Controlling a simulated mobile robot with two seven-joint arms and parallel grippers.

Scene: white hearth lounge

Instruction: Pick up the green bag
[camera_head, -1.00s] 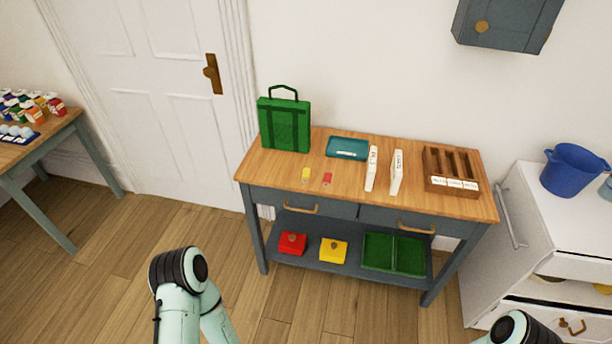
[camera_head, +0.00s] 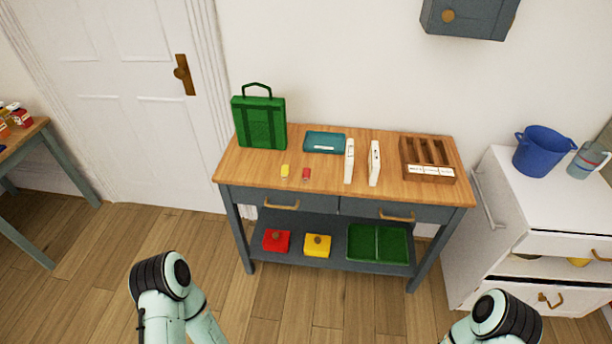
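The green bag (camera_head: 260,122) stands upright at the left back of the wooden table (camera_head: 248,168), close to the wall, with its dark handle loop raised on top. Nothing touches the bag and its front is in full view. Parts of my two arms show at the bottom of the head view, well in front of the table. Neither of my grippers is in view.
Right of the bag lie a teal case (camera_head: 324,142), small yellow (camera_head: 285,171) and red (camera_head: 306,174) pieces, two white boxes and a wooden rack (camera_head: 428,158). The lower shelf holds red and yellow boxes and a green tray (camera_head: 378,244). A white cabinet (camera_head: 520,215) stands right. Floor in front is clear.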

